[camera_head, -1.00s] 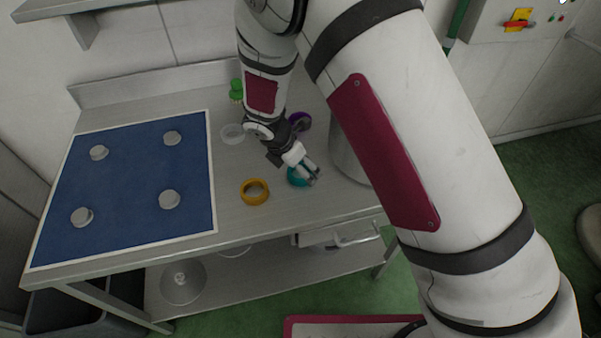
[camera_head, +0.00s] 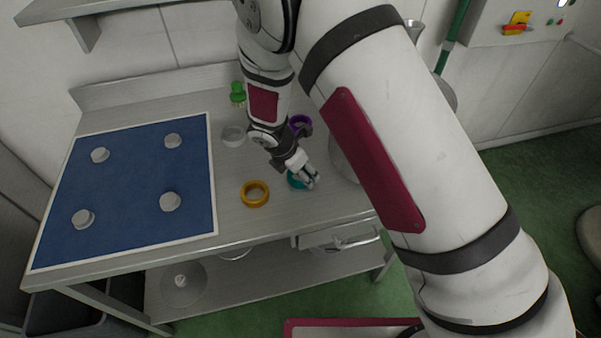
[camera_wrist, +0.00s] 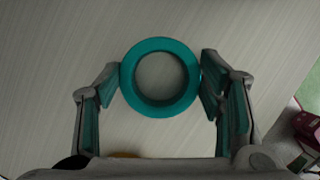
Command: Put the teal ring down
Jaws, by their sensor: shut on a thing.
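The teal ring (camera_head: 294,181) is at the right part of the steel table, partly hidden by my gripper (camera_head: 306,177). In the wrist view the ring (camera_wrist: 160,110) lies flat-on between my two fingers, with a fingertip against its left and right sides. My gripper is shut on it. The bare table top shows through its hole. I cannot tell whether the ring touches the table or hangs slightly above it.
An orange ring (camera_head: 255,203) lies left of the teal ring. A purple ring (camera_head: 299,120), a clear ring (camera_head: 233,143) and a green thing (camera_head: 238,92) are farther back. A blue mat (camera_head: 130,215) with several white pegs covers the table's left side.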

